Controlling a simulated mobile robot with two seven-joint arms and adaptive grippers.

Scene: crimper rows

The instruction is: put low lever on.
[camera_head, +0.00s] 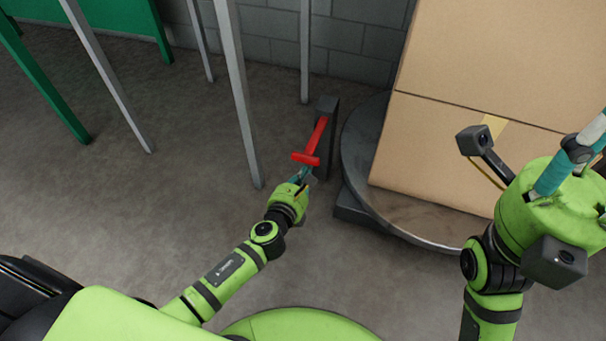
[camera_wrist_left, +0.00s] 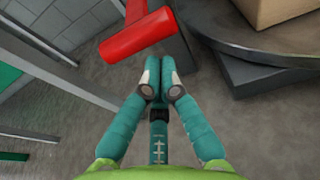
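The low lever is a red bar with a crosspiece handle (camera_head: 306,158). It runs from a dark grey post (camera_head: 328,110) beside the turntable down toward my left gripper, its handle end nearest me. In the left wrist view the red handle (camera_wrist_left: 138,36) lies just ahead of the fingertips. My left gripper (camera_head: 303,175) has teal fingers. Its fingertips (camera_wrist_left: 161,78) are together with nothing seen between them, just short of the handle; I cannot tell whether they touch it. My right gripper (camera_head: 589,135) is partly cut off at the right edge; its opening is unclear.
A large cardboard box (camera_head: 440,130) stands on the round turntable (camera_head: 357,150) to the right of the lever. Grey metal legs (camera_head: 238,95) stand to the left, and green posts (camera_head: 45,85) are farther left. A grey block wall (camera_head: 345,45) is behind.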

